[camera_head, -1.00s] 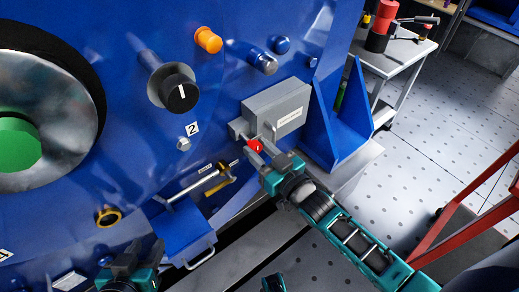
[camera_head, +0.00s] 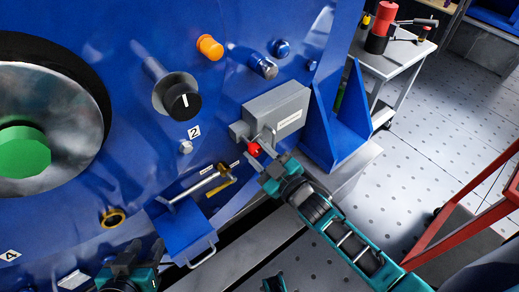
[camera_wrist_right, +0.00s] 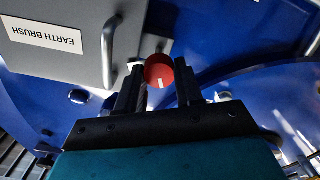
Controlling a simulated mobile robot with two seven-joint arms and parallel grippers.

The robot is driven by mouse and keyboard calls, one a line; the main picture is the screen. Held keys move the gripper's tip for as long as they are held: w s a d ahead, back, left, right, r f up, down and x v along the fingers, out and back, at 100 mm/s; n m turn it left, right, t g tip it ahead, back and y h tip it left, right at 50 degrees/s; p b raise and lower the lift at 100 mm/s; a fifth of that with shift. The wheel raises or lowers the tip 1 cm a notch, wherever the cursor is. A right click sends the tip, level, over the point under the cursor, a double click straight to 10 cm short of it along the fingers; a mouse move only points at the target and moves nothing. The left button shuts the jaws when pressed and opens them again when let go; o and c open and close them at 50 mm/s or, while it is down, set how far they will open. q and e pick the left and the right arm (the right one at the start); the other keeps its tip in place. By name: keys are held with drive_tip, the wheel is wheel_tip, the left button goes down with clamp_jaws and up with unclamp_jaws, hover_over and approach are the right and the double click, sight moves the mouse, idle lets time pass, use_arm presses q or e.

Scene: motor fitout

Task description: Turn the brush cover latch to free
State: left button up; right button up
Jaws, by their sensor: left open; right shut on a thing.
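The brush cover is a grey box (camera_head: 272,112) with a bar handle, on the blue machine face. Its label reads "EARTH BRUSH" in the right wrist view (camera_wrist_right: 88,68). The latch is a round red knob (camera_head: 254,149) at the cover's lower edge. In the right wrist view the knob (camera_wrist_right: 158,70) has a short white mark near its edge. My right gripper (camera_head: 257,159) is at the latch, its fingers (camera_wrist_right: 160,92) on either side and shut on it. My left gripper (camera_head: 135,262) is open at the bottom left, away from the cover, and partly cut off.
A black dial (camera_head: 183,101), an orange button (camera_head: 210,47) and a blue tray (camera_head: 185,230) are on the machine face to the left of the cover. A blue bracket (camera_head: 340,120) stands close to its right. A grey cart (camera_head: 405,50) and a red frame (camera_head: 465,225) are farther right.

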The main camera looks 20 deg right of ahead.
drive_tip(key=n, duration=0.3)
drive_tip(key=shift+n, duration=0.4)
drive_tip(key=n, duration=0.2)
drive_tip(key=shift+f+n, duration=0.1)
drive_tip(key=shift+n, duration=0.2)
drive_tip(key=n, duration=0.3)
drive_tip(key=shift+f+n+b, duration=0.1)
drive_tip(key=shift+n+b, duration=0.2)
drive_tip(key=shift+n, duration=1.4)
drive_tip(key=o, duration=1)
drive_tip(key=shift+s, duration=0.1)
drive_tip(key=p+v, duration=0.1)
drive_tip(key=v, duration=1.1)
drive_tip(key=shift+s+d, duration=0.1)
drive_tip(key=shift+s, duration=0.3)
